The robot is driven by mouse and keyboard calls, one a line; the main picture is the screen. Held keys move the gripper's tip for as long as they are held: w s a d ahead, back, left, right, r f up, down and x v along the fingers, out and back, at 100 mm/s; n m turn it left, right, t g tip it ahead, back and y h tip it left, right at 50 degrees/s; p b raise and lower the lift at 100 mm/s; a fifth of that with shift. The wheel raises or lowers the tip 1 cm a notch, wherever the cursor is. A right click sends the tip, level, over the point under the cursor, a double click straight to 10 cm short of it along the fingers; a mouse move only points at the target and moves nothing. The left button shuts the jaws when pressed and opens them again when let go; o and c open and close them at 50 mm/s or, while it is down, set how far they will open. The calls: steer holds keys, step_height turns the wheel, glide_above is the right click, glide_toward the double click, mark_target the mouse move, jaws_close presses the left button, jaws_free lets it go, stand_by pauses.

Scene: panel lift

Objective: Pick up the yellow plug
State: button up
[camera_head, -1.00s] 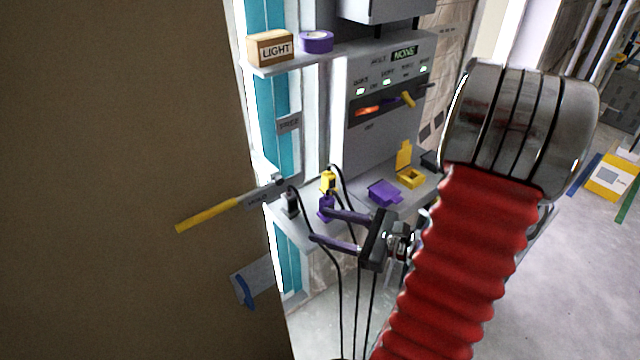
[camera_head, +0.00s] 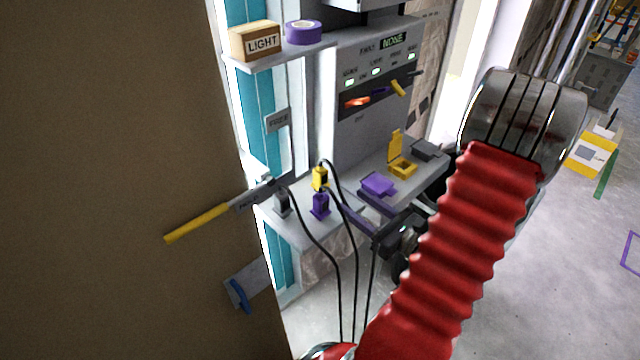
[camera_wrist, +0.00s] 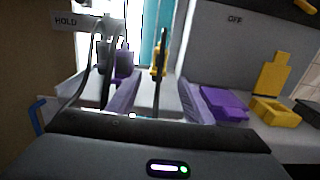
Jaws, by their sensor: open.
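The yellow plug (camera_head: 320,178) stands on the left part of the grey shelf, with a black cable rising from it and hanging down. In the wrist view the yellow plug (camera_wrist: 159,58) appears ahead, between my two finger lines. The purple plug (camera_head: 320,205) stands just in front of it; in the wrist view it (camera_wrist: 123,65) is by the left finger. A dark grey plug (camera_head: 281,204) stands to the left. My gripper (camera_head: 348,203) is open and empty, its purple fingers pointing towards the plugs from the right. Contact cannot be told.
Open purple (camera_head: 378,184) and yellow (camera_head: 402,168) sockets sit on the shelf to the right. Black cables hang in front of the shelf. A yellow-handled lever (camera_head: 197,223) juts from the left. The grey panel (camera_head: 375,130) rises behind.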

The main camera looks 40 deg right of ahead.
mark_target(324, 181)
steer(key=shift+w+a, duration=0.1)
steer(key=shift+w, duration=3.85)
steer(key=shift+w+a, duration=0.1)
steer(key=shift+w, duration=2.65)
steer(key=shift+c, duration=0.6)
jaws_close()
